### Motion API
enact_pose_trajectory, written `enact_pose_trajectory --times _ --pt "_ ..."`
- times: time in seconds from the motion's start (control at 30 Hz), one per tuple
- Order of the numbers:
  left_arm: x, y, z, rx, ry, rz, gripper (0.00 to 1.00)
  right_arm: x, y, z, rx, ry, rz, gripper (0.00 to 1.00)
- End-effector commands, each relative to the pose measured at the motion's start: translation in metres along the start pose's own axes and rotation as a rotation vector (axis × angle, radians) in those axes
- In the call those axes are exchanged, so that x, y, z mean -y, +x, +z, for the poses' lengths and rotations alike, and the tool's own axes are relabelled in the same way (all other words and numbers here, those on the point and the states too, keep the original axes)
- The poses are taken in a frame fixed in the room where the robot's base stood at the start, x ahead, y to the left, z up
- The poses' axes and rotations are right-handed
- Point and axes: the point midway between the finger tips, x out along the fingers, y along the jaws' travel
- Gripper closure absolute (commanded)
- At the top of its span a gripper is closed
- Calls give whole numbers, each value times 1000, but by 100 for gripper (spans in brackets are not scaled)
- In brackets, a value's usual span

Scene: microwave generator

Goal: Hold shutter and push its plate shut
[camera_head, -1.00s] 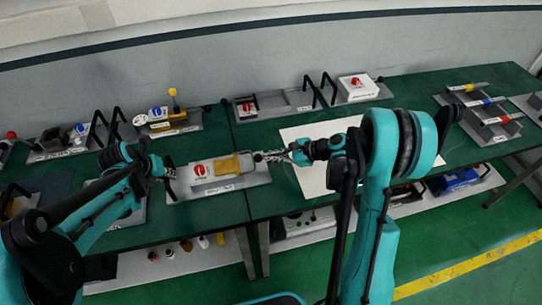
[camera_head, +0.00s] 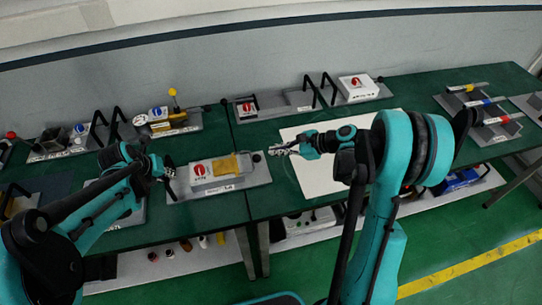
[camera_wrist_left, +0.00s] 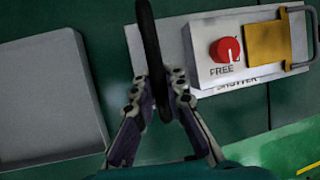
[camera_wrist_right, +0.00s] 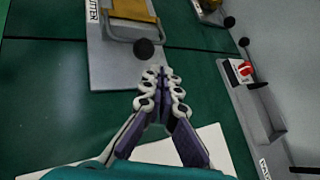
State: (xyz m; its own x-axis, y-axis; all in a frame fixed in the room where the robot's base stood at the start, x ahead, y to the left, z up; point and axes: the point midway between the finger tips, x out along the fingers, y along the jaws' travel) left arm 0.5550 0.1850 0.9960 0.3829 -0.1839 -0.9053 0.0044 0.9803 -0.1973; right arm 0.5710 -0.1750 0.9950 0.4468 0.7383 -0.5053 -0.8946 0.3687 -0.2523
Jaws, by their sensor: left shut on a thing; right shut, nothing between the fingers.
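The shutter is a grey base plate (camera_head: 235,182) on the green table, with a white box bearing a red knob (camera_wrist_left: 226,50) labelled FREE. Its yellow plate (camera_head: 226,165) lies right beside the box; it also shows in the left wrist view (camera_wrist_left: 266,45) and at the top of the right wrist view (camera_wrist_right: 128,9). My left gripper (camera_head: 167,171) is shut on the black handle (camera_wrist_left: 150,40) at the shutter's left end. My right gripper (camera_head: 276,151) is shut and empty, just off the shutter's right end, apart from the yellow plate. Its fingertips (camera_wrist_right: 161,75) point toward the shutter.
A white sheet (camera_head: 315,180) lies under my right arm. Other panels with black handles stand along the back, including a white box with a red knob (camera_head: 356,88). A grey panel (camera_wrist_left: 45,100) lies left of the shutter. A rack with coloured handles (camera_head: 480,110) is at right.

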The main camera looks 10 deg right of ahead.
Motion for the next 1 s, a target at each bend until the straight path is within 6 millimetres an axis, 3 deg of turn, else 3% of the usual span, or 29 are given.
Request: enact_pose_trajectory --times 0.3,0.43,0.8,1.0 --pt "0 0 0 0 0 0 100 0 -2 0 0 0 0 100" --pt "0 0 0 0 0 0 100 1 -12 0 -1 1 -1 100" --pt "0 0 0 0 0 0 100 1 -89 0 -1 2 -3 100" --pt "0 0 0 0 0 0 100 1 -115 0 -1 1 -1 100"
